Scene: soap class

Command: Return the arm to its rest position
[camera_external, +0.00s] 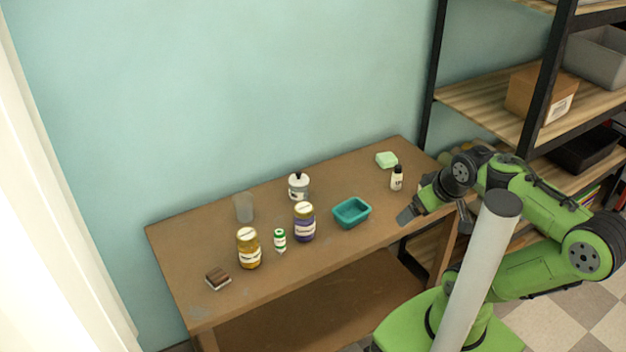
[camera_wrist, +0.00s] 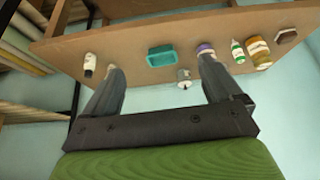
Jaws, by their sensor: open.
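My green arm is folded at the right of the external view, bent above its base. My gripper (camera_external: 406,214) is open and empty near the front right edge of the wooden table (camera_external: 215,240), close to the white bottle with a black cap (camera_external: 397,178). In the wrist view its two grey fingers (camera_wrist: 163,80) stand wide apart with nothing held between them. The table (camera_wrist: 140,30) appears beyond the fingertips there, with the teal dish (camera_wrist: 161,56) in the gap. A grey-white post partly hides my arm in the external view.
On the table are a teal dish (camera_external: 352,213), a purple jar (camera_external: 304,223), a yellow jar (camera_external: 249,248), a small green-white bottle (camera_external: 280,240), a pump bottle (camera_external: 298,187), a glass (camera_external: 243,208), green soap (camera_external: 386,160) and a brown block (camera_external: 217,278). A shelf rack (camera_external: 480,102) stands behind my arm.

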